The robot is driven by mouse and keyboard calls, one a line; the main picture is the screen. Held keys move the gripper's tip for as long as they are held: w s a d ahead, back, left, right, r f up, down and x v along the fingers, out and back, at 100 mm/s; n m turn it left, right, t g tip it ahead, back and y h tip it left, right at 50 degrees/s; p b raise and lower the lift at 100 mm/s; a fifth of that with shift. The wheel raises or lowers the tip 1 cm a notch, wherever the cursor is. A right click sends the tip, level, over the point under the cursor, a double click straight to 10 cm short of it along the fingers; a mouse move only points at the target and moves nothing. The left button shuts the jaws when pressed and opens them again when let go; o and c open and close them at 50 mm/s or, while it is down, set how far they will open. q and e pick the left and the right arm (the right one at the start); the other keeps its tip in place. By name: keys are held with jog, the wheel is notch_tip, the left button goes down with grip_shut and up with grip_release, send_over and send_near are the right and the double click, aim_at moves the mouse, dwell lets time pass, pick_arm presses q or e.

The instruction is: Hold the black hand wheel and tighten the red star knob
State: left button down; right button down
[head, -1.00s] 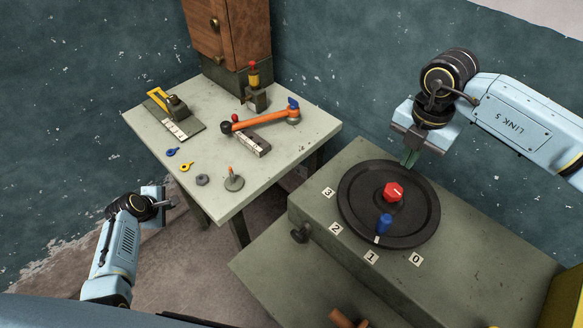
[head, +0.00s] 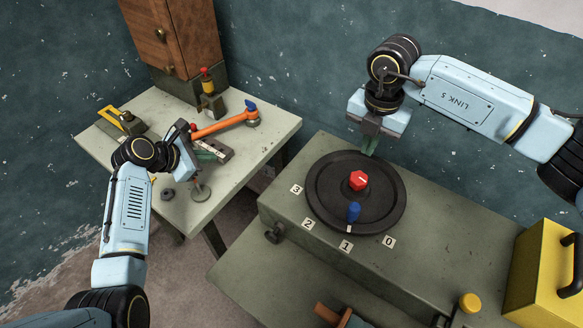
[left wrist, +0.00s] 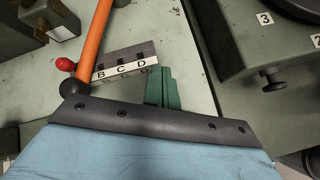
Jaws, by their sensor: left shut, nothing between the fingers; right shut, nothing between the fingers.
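The black hand wheel (head: 325,191) lies flat on the grey-green cabinet, with an upright blue handle (head: 354,212) near its front rim. The red star knob (head: 359,181) sits at its centre. The wheel's white mark points toward the label 1. My right gripper (head: 369,146) is shut and empty, its green fingers pointing down at the wheel's far rim; I cannot tell whether they touch. My left gripper (head: 208,149) is shut and empty over the side table, away from the wheel. Its green fingers (left wrist: 162,88) show beside a lettered block in the left wrist view.
Labels 0 to 3 stand around the wheel's front. A dark side knob (head: 273,234) sticks out of the cabinet. A yellow box (head: 540,272) stands at right.

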pick_arm(q)
jog(key=s+d+r+m+g+h, duration=0.1)
jog(key=s+d+r+g, duration=0.1)
jog(key=d, duration=0.6)
jog(key=s+d+r+m+g+h, duration=0.1)
jog(key=d, duration=0.6)
notch_tip(320, 180, up, 2)
jog(key=r+m+g, duration=0.1)
jog(key=g, duration=0.2)
send_over(312, 195)
jog(key=a, duration=0.2)
jog(key=shift+s+a+f, duration=0.1)
jog(key=shift+s+f, duration=0.05)
jog(key=shift+f, duration=3.05)
jog(key=shift+f+b, duration=0.3)
jog(key=shift+f, duration=0.55)
pick_arm(e)
jog(key=shift+f, duration=0.3)
jog(key=c, duration=2.1)
grip_release()
jog(key=shift+s, duration=0.1)
